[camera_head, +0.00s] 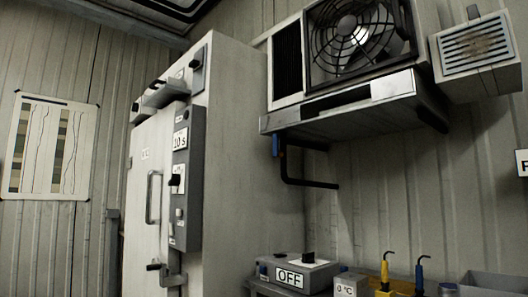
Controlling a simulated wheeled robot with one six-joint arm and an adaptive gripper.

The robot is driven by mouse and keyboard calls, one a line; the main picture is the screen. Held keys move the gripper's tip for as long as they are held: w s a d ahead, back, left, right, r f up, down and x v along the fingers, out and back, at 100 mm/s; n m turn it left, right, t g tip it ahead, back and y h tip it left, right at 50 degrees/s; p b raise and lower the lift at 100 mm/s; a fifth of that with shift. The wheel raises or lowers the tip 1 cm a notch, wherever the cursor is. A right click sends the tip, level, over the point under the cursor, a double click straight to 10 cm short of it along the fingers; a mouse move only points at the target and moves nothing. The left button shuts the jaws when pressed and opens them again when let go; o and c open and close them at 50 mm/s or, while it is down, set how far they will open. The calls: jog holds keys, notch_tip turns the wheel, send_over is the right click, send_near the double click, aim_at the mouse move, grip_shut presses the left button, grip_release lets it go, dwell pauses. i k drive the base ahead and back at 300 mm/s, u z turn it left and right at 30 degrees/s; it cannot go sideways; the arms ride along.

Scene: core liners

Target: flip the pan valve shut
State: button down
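A wall unit with a large black fan (350,37) hangs at the upper right. Its metal drip pan (345,105) runs along the underside. A dark drain pipe (287,172) drops from the pan's left end and bends to the right. A small blue lever (275,146) hangs down at the top of this pipe, close to the side of the white cabinet. It is small in the picture, and I cannot tell its setting for certain. My gripper is not in view.
A tall white cabinet (235,140) with a door handle (152,197) and grey control box stands left of the pipe. Below are a grey box marked OFF (289,275), a 0 °C block (349,285) and yellow and blue probes (386,270). Open space lies beneath the pan.

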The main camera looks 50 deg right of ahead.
aim_at(276, 152)
jog(key=z, duration=0.65)
jog(key=i, duration=1)
jog(key=z, duration=0.85)
